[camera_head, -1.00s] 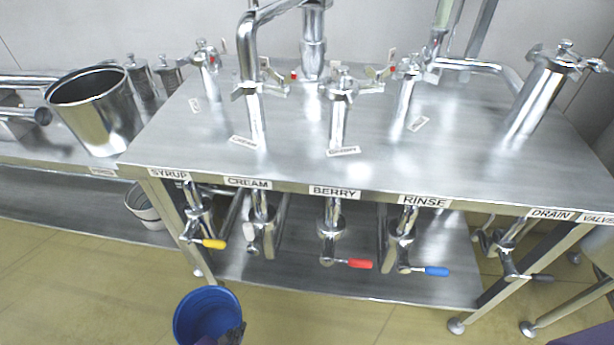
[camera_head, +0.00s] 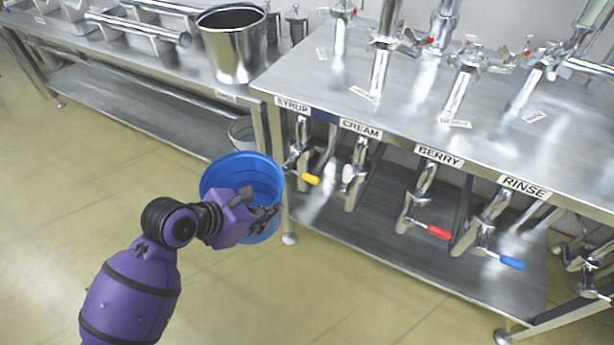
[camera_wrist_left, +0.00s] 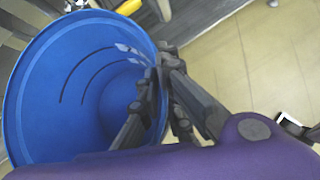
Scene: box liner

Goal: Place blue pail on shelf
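The blue pail (camera_head: 222,180) is in the middle of the head view, mouth facing up toward the camera, in front of the left table's lower shelf (camera_head: 130,108). It appears to hang off the floor. My left gripper (camera_head: 262,212) is shut on the pail's rim. In the left wrist view the pail (camera_wrist_left: 45,95) fills the left side, and the gripper's dark fingers (camera_wrist_left: 160,95) straddle its wall, one inside and one outside. The lower shelf has a long bare stretch to the left of the pail. My right gripper is not in view.
A steel pot (camera_head: 232,55) stands on the left table above. Valves with a yellow handle (camera_head: 311,179) and a red handle (camera_head: 438,232) stick out at right. Open floor lies left.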

